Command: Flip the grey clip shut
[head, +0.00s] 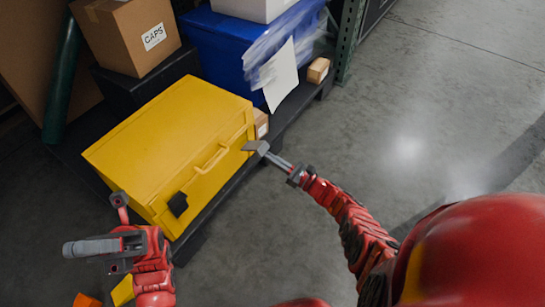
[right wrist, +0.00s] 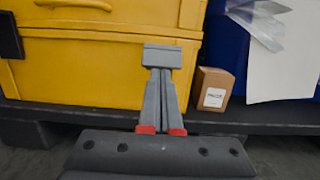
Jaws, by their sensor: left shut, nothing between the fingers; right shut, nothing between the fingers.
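The yellow tote (head: 165,140) sits on a low dark platform, with a handle (head: 212,159) and a dark clip (head: 178,204) lying against its front. The grey clip (head: 256,147) appears as a flat grey piece standing out from the front's right part; it also shows in the right wrist view (right wrist: 162,56). My right gripper (head: 270,156) is shut and empty, its fingertips (right wrist: 161,74) right at the clip's lower edge. Whether they touch it is unclear, and the clip's hinge is hidden. My left gripper (head: 78,248) is shut and empty, left of the tote's near corner.
A blue tote (head: 215,45) with clear wrap and a white sheet (head: 281,75) stands behind. Small cardboard boxes (head: 318,70) (right wrist: 212,89) sit on the platform (right wrist: 80,114). A carton marked CAPS (head: 125,40) is at the back left. The floor to the right is clear.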

